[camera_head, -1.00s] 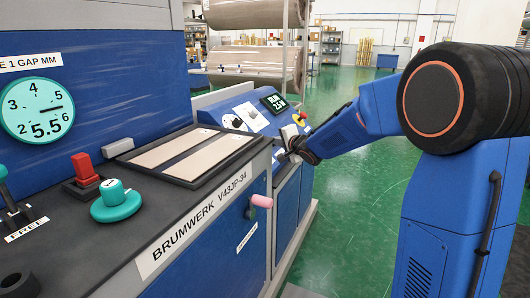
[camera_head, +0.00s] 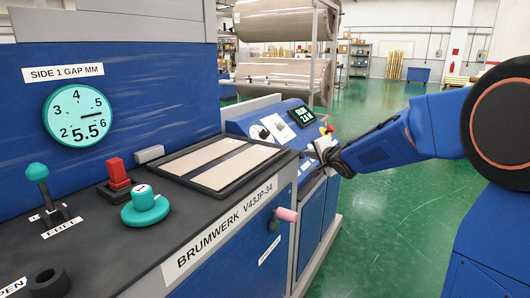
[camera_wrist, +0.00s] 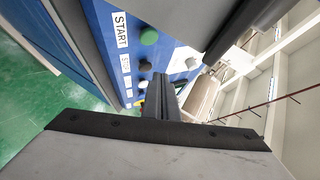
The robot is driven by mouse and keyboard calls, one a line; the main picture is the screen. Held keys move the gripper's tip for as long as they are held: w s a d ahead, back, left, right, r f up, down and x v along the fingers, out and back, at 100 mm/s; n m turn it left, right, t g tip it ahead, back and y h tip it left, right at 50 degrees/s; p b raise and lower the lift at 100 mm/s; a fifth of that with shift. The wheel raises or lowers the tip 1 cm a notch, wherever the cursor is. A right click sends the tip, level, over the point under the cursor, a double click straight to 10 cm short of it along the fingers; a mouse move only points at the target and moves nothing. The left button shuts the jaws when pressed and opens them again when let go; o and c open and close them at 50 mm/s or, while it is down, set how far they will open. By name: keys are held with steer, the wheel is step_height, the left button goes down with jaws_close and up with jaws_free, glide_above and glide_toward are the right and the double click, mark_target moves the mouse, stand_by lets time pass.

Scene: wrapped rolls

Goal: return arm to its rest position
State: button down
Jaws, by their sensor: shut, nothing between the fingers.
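My blue arm (camera_head: 385,145) reaches in from the right in the head view. My gripper (camera_head: 327,152) is at its far end, close to the front of the sloped blue control panel (camera_head: 240,124). Whether it touches the panel cannot be told. In the wrist view my gripper's dark fingers (camera_wrist: 160,92) are together with nothing between them. Beyond them are a green button (camera_wrist: 148,37) beside a START label (camera_wrist: 121,24) and several smaller knobs on the panel.
The machine's dark bench top (camera_head: 110,238) carries a teal knob (camera_head: 145,207), a red switch (camera_head: 118,175) and a teal-topped lever (camera_head: 38,175). A pink-ended handle (camera_head: 286,214) juts from its front. Wrapped rolls (camera_head: 280,80) hang behind. Green floor (camera_head: 400,215) is open beside the machine.

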steer(key=s+d+f+n+g+h, duration=0.15)
steer(key=s+d, duration=0.25)
steer(key=s, duration=0.8)
steer(key=s+d+n+g+h, duration=0.2)
steer(key=s+d+n+h, duration=0.15)
steer(key=s, duration=0.95)
steer(key=s+a+f+n+g+y, duration=0.1)
steer(key=s+f+n+g, duration=0.1)
steer(key=s, duration=1.1)
steer(key=s+a+f+n+g, duration=0.1)
steer(key=s+f+n+g, duration=0.2)
steer(key=s, duration=1.1)
step_height(320, 180, down, 4)
steer(key=shift+a+r+n+g+y, duration=0.15)
steer(key=shift+n+g+y, duration=0.25)
steer(key=shift+n, duration=0.5)
